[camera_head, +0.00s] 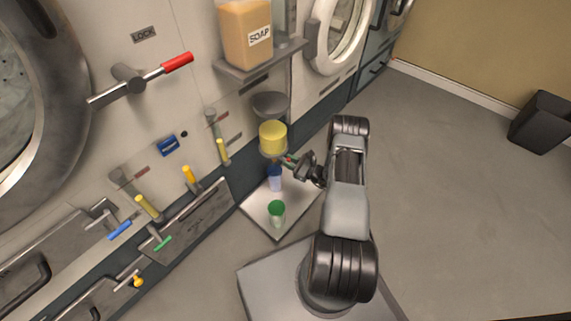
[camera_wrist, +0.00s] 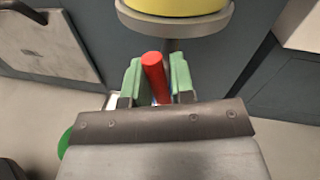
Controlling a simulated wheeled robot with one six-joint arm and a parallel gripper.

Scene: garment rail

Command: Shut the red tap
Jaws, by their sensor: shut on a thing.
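The red tap's handle (camera_wrist: 154,72) is a short red cylinder in the wrist view. It stands between the two green fingers of my gripper (camera_wrist: 157,80), which is shut on it. In the head view my gripper (camera_head: 291,161) is just below and right of a yellow tub, and only a speck of red shows there. The rest of the tap is mostly hidden by my fingers and the tub's round support, so I cannot tell how far it is turned.
The yellow tub (camera_head: 273,136) sits on a round grey support (camera_wrist: 205,22) just beyond my fingers. Below, a blue cup (camera_head: 275,180) and a green cup (camera_head: 277,211) stand on a white tray (camera_head: 254,208). A red-ended LOCK lever (camera_head: 177,62) is upper left.

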